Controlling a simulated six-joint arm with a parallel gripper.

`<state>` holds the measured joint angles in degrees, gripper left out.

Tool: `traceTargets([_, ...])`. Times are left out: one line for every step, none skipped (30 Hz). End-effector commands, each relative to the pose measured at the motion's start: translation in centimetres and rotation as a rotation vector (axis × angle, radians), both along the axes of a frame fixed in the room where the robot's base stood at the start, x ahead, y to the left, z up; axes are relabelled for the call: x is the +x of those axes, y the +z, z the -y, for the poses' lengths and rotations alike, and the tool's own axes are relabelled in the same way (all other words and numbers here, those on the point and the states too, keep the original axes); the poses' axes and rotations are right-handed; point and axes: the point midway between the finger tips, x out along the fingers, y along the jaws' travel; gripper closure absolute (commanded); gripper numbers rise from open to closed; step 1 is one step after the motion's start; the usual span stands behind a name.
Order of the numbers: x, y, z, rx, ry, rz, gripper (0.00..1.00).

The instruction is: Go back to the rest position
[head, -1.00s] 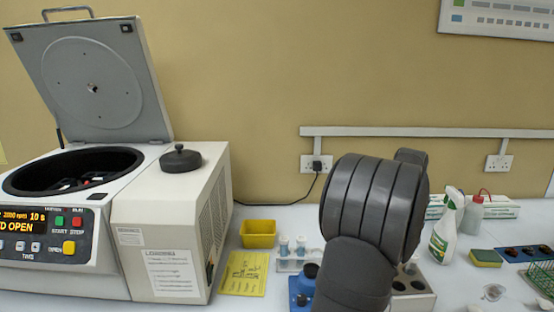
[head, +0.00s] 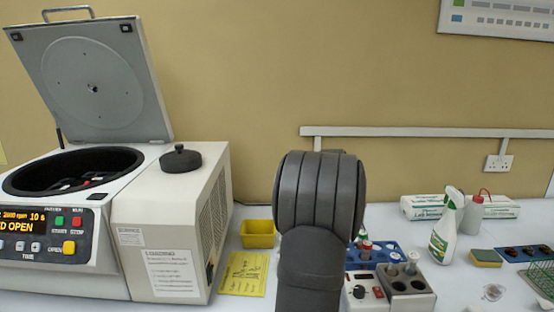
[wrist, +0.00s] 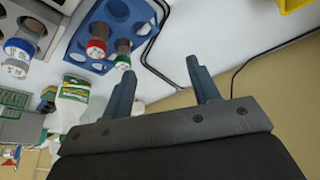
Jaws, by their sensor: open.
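My gripper (wrist: 162,82) is open in the wrist view, with nothing between its two fingers. The wrist view looks upside down compared with the head view. In the head view my dark grey arm stands in the middle of the bench and hides the gripper itself. The blue rack (wrist: 131,15), holding a red-capped tube (wrist: 97,40) and a green-capped tube (wrist: 122,55), lies beyond the fingers in the wrist view. The fingers look apart from the rack and tubes. The rack also shows right of my arm in the head view (head: 376,254).
The centrifuge (head: 170,225) stands at the left with its lid (head: 92,85) raised. A yellow tray (head: 258,234) and yellow card (head: 243,274) lie beside it. A heater block (head: 410,283) with tubes, a spray bottle (head: 446,240) and a sponge (head: 486,257) are at the right.

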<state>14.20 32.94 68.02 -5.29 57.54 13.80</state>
Motion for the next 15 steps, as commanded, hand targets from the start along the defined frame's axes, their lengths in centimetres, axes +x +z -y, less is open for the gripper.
traceTargets([0.2, -0.3, -0.7, 0.0, -0.01, 0.0, 0.45])
traceTargets([0.2, -0.4, -0.9, -0.001, -0.02, 0.0, 0.45])
traceTargets([0.3, -0.6, -1.2, -0.001, -0.03, 0.0, 0.45])
traceTargets([0.3, -0.7, -1.4, -0.001, -0.038, 0.001, 0.45])
traceTargets([0.3, -0.8, -1.6, -0.002, -0.045, 0.0, 0.45])
traceTargets([0.4, -0.9, -1.8, -0.001, -0.052, 0.001, 0.45])
traceTargets([0.4, -1.0, -2.0, 0.0, -0.057, 0.001, 0.45])
traceTargets([0.4, -1.1, -2.1, -0.001, -0.061, 0.001, 0.45])
traceTargets([0.4, -1.1, -2.2, -0.001, -0.065, 0.002, 0.45])
traceTargets([0.4, -1.2, -2.2, -0.001, -0.067, 0.002, 0.45])
traceTargets([0.4, -1.2, -2.2, -0.001, -0.069, 0.002, 0.45])
traceTargets([0.5, -1.2, -2.3, -0.001, -0.071, 0.002, 0.45])
traceTargets([0.5, -1.2, -2.3, -0.001, -0.072, 0.002, 0.45])
traceTargets([0.5, -1.2, -2.3, -0.001, -0.072, 0.002, 0.45])
traceTargets([0.4, -1.2, -2.3, -0.001, -0.072, 0.002, 0.45])
